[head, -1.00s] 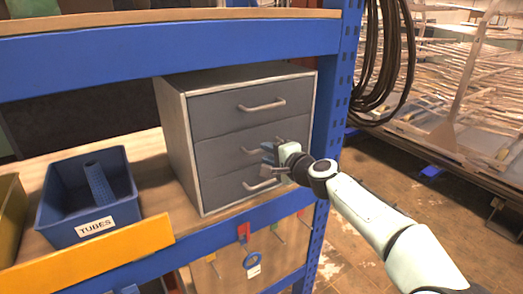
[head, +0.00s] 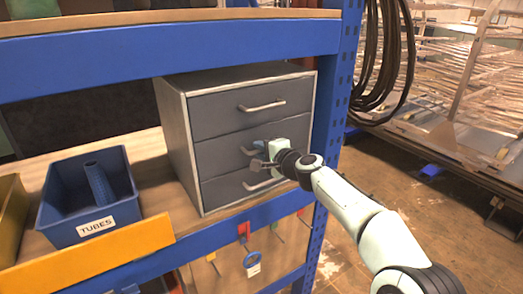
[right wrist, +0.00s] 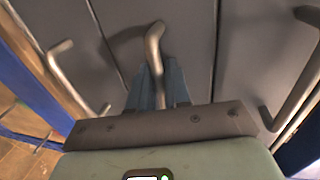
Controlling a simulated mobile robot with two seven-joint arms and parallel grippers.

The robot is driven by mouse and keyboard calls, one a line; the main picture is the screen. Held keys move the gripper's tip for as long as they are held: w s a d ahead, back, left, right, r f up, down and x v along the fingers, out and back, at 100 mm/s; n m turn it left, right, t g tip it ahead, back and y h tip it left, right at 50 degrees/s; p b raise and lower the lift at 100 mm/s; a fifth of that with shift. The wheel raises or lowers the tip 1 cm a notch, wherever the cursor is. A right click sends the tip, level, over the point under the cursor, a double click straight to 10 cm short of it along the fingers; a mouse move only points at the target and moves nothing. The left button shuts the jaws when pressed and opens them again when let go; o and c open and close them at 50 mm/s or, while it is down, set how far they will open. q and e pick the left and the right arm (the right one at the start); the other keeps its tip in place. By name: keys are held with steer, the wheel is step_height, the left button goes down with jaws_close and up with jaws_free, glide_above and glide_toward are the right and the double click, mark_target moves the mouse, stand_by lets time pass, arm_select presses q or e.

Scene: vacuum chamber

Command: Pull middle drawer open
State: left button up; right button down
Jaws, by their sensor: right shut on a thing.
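A grey cabinet with three drawers stands on the wooden shelf in the head view. Its middle drawer (head: 225,152) looks flush with the drawers above and below. My right gripper (head: 260,151) is at the middle drawer's front. In the right wrist view its blue fingers (right wrist: 157,88) are shut on the middle drawer handle (right wrist: 154,45), a bent metal bar. In the head view the gripper hides most of that handle. The top handle (head: 262,106) and bottom handle (head: 262,184) are free. My left gripper is not in view.
A blue bin (head: 88,222) labelled TUBES, holding a blue tube, stands left of the cabinet. A blue rack post (head: 335,120) rises close to the right of the cabinet, beside hanging black cables (head: 375,60). Open floor lies at the right.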

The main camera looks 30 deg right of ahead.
arm_select(q)
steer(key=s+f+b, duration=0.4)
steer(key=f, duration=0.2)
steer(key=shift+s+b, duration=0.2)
steer(key=shift+b, duration=0.2)
arm_select(e)
steer(key=f+v, duration=0.2)
steer(key=v, duration=1)
steer(key=s+f+v, duration=0.1)
steer(key=f+v, duration=0.2)
steer(key=v, duration=1)
steer(key=shift+s+d, duration=0.2)
steer(key=shift+s, duration=0.1)
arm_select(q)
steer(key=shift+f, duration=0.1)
arm_select(e)
steer(key=shift+f, duration=0.1)
steer(key=c, duration=1.3)
jaws_free()
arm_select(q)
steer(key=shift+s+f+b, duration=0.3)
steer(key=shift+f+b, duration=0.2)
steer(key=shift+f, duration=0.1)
arm_select(e)
steer(key=v, duration=1.3)
steer(key=shift+s+d, duration=0.1)
steer(key=shift+s, duration=0.05)
